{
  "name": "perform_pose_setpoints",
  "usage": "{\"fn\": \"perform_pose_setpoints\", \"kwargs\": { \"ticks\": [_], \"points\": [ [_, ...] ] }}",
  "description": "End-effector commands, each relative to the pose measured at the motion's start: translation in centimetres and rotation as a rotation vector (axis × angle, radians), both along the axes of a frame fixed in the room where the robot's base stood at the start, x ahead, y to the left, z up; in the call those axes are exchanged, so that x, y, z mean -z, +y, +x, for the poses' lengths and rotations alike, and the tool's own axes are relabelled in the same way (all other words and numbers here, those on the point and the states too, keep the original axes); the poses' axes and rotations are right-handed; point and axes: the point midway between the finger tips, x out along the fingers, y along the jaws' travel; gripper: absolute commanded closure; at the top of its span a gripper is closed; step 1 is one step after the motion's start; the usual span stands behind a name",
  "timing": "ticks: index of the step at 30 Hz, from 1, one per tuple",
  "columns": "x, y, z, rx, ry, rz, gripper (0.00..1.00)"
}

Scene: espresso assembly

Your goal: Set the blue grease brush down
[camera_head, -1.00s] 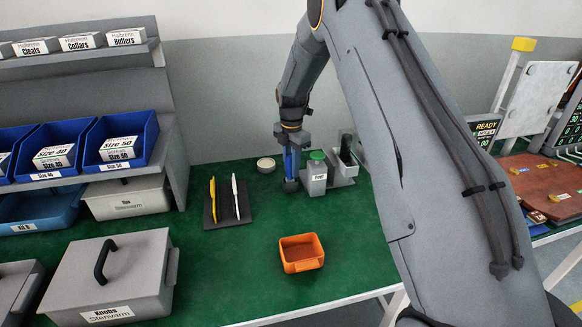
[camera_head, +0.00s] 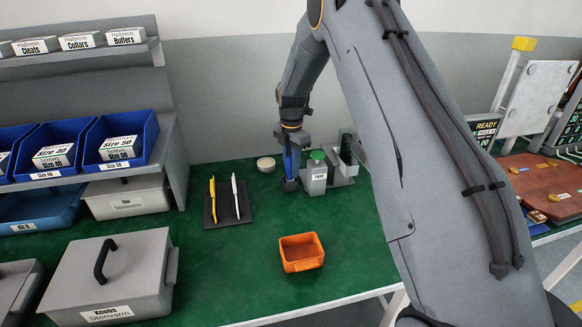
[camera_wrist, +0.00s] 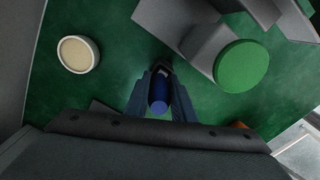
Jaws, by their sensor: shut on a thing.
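The blue grease brush (camera_head: 290,160) is upright in my gripper (camera_head: 291,150), at the back of the green table. In the wrist view my gripper (camera_wrist: 160,95) is shut on the blue brush (camera_wrist: 159,92), seen end-on between the fingers. The brush's lower end is at a small dark grey holder or block (camera_head: 290,185); whether it is inside or resting on it I cannot tell. The brush stands just left of a grey pot with a green lid (camera_head: 317,172), which also shows in the wrist view (camera_wrist: 241,66).
A small round cream dish (camera_head: 266,164) is left of the brush. A dark mat (camera_head: 226,215) holds a yellow and a white tool. An orange tray (camera_head: 300,265) stands nearer the front. A dark container (camera_head: 347,150) is behind the pot. Green table is clear between the mat and tray.

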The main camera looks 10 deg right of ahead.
Motion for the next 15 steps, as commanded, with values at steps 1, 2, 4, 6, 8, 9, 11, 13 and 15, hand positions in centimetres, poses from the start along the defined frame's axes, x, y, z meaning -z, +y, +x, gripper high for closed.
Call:
{"fn": "perform_pose_setpoints", "kwargs": {
  "ticks": [1,2,4,6,8,9,11,13,15],
  "points": [
    [0.24,0.00,0.00,0.000,0.000,0.000,1.00],
    [0.34,0.00,0.00,0.000,0.001,0.000,1.00],
    [0.60,0.00,0.00,0.000,0.001,0.000,1.00],
    [0.86,0.00,0.00,0.000,0.001,0.000,1.00],
    [1.07,0.00,-0.01,0.000,0.001,0.000,1.00],
    [1.06,0.00,0.00,0.000,0.000,0.000,1.00],
    [1.02,0.00,-0.01,0.000,0.000,0.000,1.00],
    [1.02,0.00,-0.02,0.000,0.001,0.000,1.00],
    [1.02,0.00,-0.02,0.000,0.001,0.000,0.74]
  ]
}}
